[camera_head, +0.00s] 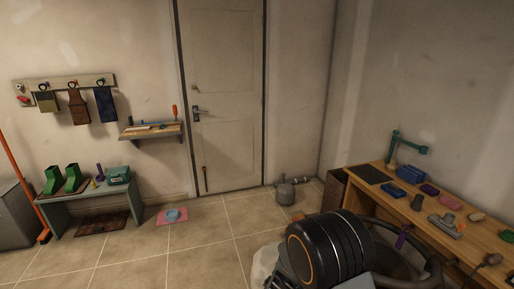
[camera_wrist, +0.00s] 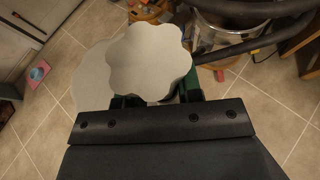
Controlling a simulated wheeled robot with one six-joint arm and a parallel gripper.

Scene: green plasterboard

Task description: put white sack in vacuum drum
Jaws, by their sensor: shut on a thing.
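The white sack (camera_wrist: 148,58) has a pale, scalloped top and fills the upper middle of the wrist view. My gripper (camera_wrist: 157,101), with green fingers, is shut on it; the sack hides the fingertips. In the head view a pale part of the sack (camera_head: 262,264) shows left of my black arm, which hides my gripper. The vacuum drum (camera_wrist: 216,38), a shiny metal drum with a dark hose, stands on the floor just right of and beyond the sack. I cannot tell whether they touch. In the head view my arm hides most of the drum.
A wooden workbench (camera_head: 424,212) with several tools stands along the right wall. A grey pot-like thing (camera_head: 285,193) is on the floor by the door (camera_head: 226,99). A small bench (camera_head: 89,190) with green boots is at left. The tiled floor between is mostly clear.

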